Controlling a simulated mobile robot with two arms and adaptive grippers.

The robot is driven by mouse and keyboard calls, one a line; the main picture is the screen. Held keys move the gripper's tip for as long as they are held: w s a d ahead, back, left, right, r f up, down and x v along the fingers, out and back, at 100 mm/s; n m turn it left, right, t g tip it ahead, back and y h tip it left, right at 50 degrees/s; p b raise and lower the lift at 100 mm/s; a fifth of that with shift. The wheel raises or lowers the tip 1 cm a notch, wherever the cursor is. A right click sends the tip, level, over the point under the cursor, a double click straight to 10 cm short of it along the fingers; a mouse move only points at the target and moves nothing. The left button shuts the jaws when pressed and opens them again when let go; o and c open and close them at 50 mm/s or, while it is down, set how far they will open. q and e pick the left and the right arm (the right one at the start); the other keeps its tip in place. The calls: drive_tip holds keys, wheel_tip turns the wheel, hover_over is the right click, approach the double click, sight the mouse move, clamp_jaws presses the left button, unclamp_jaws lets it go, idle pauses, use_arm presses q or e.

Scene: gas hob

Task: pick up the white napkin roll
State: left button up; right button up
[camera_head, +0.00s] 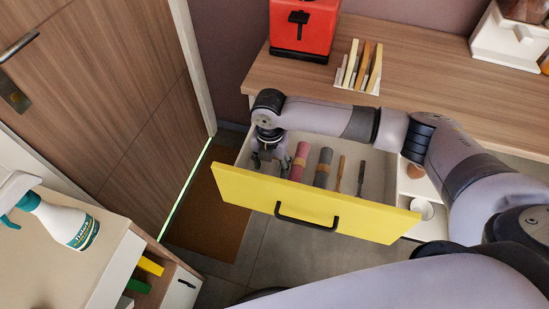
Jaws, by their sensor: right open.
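My right gripper (269,161) points down into the left end of an open drawer with a yellow front (310,204). Its fingers are apart, inside the drawer just left of a pink napkin roll (299,161). A pale shape shows at the fingers, but I cannot tell whether it is the white napkin roll or the drawer's light inside. A dark grey roll (323,168) with a tan band lies right of the pink one. No white roll shows clearly; the gripper covers that part. My left gripper is not in view.
Two slim utensils (340,174) lie right of the rolls. The drawer has a black handle (306,217). A wooden counter (420,95) above holds a red appliance (305,28) and a rack of boards (360,67).

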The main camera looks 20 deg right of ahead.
drive_tip(key=shift+f, duration=0.3)
drive_tip(key=shift+c, duration=0.3)
drive_tip(key=c, duration=1.2)
